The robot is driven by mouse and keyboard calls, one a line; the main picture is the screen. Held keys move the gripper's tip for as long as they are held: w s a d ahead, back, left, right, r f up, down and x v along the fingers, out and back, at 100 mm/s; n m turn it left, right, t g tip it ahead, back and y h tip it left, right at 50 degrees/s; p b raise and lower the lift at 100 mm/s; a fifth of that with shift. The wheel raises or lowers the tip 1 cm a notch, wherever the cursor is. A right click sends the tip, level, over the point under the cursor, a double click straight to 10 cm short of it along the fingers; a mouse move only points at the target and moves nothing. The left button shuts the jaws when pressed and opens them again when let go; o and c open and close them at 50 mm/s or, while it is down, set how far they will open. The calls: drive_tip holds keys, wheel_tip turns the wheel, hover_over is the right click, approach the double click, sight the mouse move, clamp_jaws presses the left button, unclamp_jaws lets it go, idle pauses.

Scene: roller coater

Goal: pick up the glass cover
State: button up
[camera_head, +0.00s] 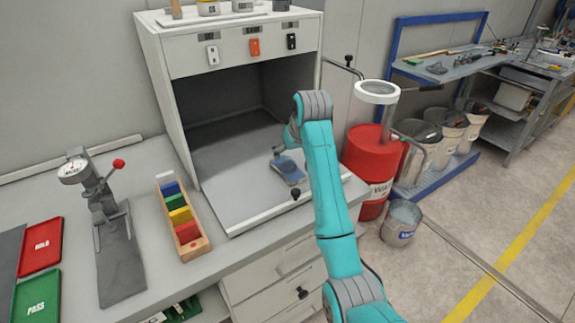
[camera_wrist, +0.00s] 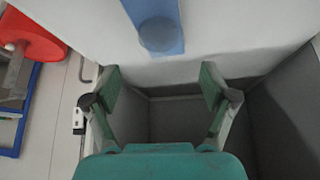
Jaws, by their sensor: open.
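A small flat blue, glassy piece (camera_head: 289,170) lies on the floor of the open cabinet, near its front edge. I take it to be the glass cover, though its details are too small to be sure. In the wrist view a blue strip with a round grey-blue disc (camera_wrist: 160,35) shows at the top against a pale surface, beyond my fingertips. My gripper (camera_wrist: 160,84) is open, with its two green fingers wide apart and nothing between them. In the head view my teal arm reaches over the cabinet front, and its wrist hides most of the gripper.
The cabinet's left wall (camera_head: 165,100) and roof enclose the space. A wooden rack of coloured blocks (camera_head: 182,218) and a dial gauge stand (camera_head: 118,235) are to the left. A red drum (camera_head: 368,160) and a bucket (camera_head: 401,224) stand right of the bench.

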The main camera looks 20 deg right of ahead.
sight(289, 160)
drive_tip(key=shift+x, duration=3.1)
drive_tip(key=shift+s+d, duration=0.1)
drive_tip(key=shift+s, duration=0.1)
drive_tip(key=c, duration=1.3)
